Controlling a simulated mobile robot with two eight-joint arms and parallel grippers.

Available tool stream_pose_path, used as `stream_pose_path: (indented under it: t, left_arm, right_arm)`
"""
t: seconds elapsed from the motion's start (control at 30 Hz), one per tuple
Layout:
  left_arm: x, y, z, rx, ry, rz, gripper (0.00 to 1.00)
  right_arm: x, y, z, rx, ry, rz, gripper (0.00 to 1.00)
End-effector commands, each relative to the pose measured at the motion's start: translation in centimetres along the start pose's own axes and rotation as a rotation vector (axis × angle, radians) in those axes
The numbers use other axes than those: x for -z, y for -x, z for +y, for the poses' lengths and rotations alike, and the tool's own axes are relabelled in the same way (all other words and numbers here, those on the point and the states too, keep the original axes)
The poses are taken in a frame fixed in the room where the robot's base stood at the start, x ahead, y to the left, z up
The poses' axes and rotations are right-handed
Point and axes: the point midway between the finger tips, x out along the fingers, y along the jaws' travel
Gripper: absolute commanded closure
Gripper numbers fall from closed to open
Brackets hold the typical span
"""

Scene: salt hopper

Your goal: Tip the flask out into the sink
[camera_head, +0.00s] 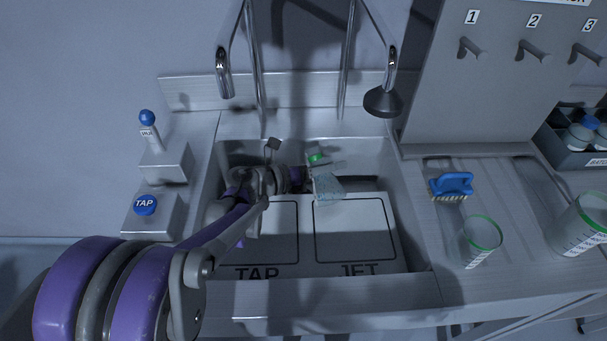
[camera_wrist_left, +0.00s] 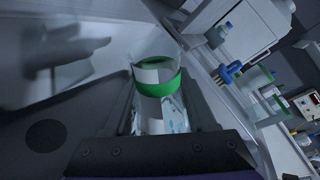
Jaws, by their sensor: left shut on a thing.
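The flask (camera_head: 327,187) is clear with a green band, and sits over the back part of the sink (camera_head: 412,232). My left gripper (camera_head: 304,178) reaches in from the left and is shut on it. The flask looks tilted in the head view; its exact angle and whether liquid is inside cannot be told. In the left wrist view, the flask (camera_wrist_left: 156,112) stands between the dark fingers of my left gripper (camera_wrist_left: 160,125), its green band just beyond them. My right gripper is not in view.
Two taps hang over the sink, a spout (camera_head: 224,75) and a dark jet head (camera_head: 382,102). A TAP button (camera_head: 145,205) and a blue-knobbed lever (camera_head: 147,118) stand left.

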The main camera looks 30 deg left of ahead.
Motion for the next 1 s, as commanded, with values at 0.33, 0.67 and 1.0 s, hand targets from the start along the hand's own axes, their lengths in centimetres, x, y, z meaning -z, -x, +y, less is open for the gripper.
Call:
stream_pose_path:
  t: [0.33,0.67,1.0]
  left_arm:
    - [0.5,-0.1,0.2,0.026,0.122,0.008,1.00]
    - [0.7,-0.2,0.3,0.034,0.165,0.011,1.00]
    - [0.9,-0.2,0.4,0.043,0.211,0.014,1.00]
  right_arm:
    - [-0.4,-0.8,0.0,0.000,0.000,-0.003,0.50]
    - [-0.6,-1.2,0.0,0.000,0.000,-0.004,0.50]
    - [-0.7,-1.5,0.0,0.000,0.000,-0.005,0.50]
